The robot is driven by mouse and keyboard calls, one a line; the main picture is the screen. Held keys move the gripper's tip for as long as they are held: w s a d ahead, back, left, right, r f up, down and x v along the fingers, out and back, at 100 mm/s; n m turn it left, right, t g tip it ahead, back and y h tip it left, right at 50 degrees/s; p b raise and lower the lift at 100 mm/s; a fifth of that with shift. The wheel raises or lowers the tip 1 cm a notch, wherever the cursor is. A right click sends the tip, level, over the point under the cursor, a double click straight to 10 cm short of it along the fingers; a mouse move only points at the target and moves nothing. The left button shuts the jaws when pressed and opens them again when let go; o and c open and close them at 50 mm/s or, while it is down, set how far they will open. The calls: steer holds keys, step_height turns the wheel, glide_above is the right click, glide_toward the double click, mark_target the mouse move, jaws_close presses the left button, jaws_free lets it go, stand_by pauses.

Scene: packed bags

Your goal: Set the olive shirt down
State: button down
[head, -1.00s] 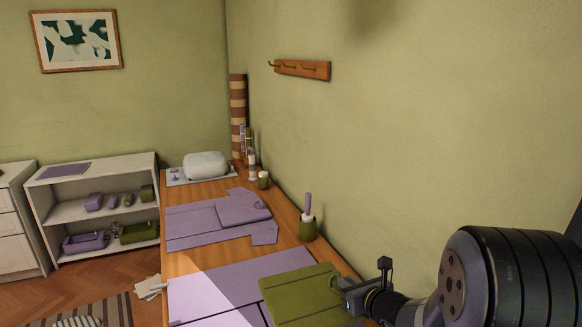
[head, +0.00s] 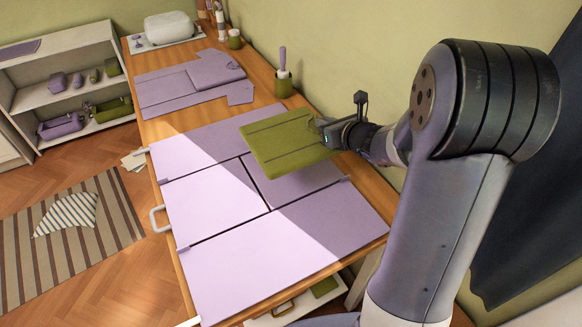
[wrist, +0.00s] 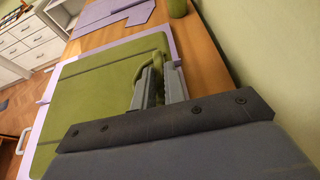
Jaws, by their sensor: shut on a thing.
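The olive shirt (head: 284,146) is a flat folded rectangle. My gripper (head: 325,128) is shut on its right edge and holds it over the upper right part of a lilac folding board (head: 240,253). The wrist view also shows the shirt (wrist: 88,105), with the jaws (wrist: 158,82) closed on its near right edge. The shirt looks level or slightly tilted. I cannot tell whether its underside touches the board. It hides part of the board's panels.
A lilac shirt (head: 190,85) lies spread farther back on the wooden table (head: 277,98). A green pot (head: 284,87) stands by the wall on the right. A white rounded object (head: 169,28) sits at the far end. The board's left and front panels are clear.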

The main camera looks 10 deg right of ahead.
steer(key=shift+w+d, duration=0.1)
steer(key=shift+w, duration=0.15)
step_height(320, 180, down, 10)
steer(key=shift+r+b, duration=0.2)
steer(key=shift+b, duration=0.7)
steer(key=shift+f, duration=0.15)
steer(key=c, duration=1.5)
jaws_free()
